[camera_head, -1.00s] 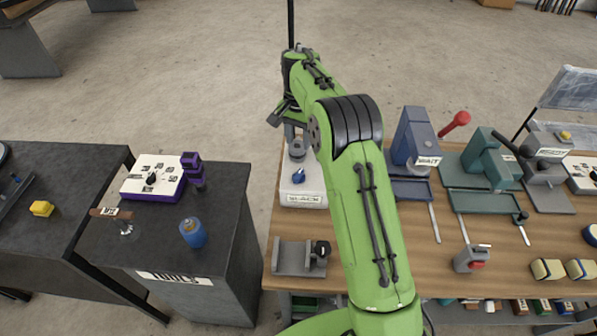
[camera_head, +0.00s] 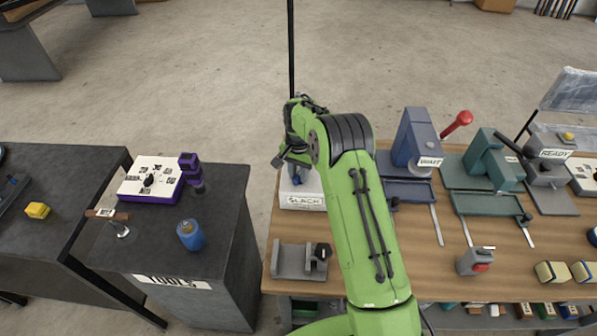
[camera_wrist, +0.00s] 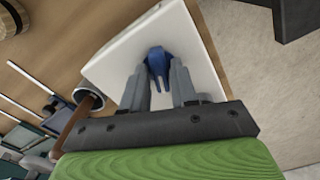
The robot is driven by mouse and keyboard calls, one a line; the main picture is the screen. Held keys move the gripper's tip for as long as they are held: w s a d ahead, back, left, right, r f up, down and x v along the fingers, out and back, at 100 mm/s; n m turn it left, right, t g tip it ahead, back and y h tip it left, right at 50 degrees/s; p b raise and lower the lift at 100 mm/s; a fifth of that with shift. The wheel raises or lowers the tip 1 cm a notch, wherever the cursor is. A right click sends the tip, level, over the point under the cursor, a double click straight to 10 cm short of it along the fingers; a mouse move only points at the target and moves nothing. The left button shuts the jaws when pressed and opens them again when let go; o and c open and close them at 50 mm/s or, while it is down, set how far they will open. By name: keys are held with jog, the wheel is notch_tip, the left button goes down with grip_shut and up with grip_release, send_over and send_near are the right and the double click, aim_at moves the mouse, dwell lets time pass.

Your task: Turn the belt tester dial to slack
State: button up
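The belt tester is a white box (camera_wrist: 122,65) with a blue dial (camera_wrist: 158,62) on its top face.
A grey metal fixture (camera_head: 300,262) sits in front of the tester. A blue press (camera_head: 412,150) labelled WAIT and a teal press (camera_head: 492,162) stand to the right. A dark tool cabinet (camera_head: 170,245) is at the left, across a gap from the wooden bench (camera_head: 430,265).

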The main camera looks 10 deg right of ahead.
aim_at(299, 175)
grip_shut()
jog(key=n, duration=0.4)
jog(key=shift+n, duration=0.4)
jog(key=shift+o, duration=1.7)
grip_release()
notch_tip(299, 175, up, 16)
jog(key=p, duration=0.2)
jog(key=shift+f, duration=0.1)
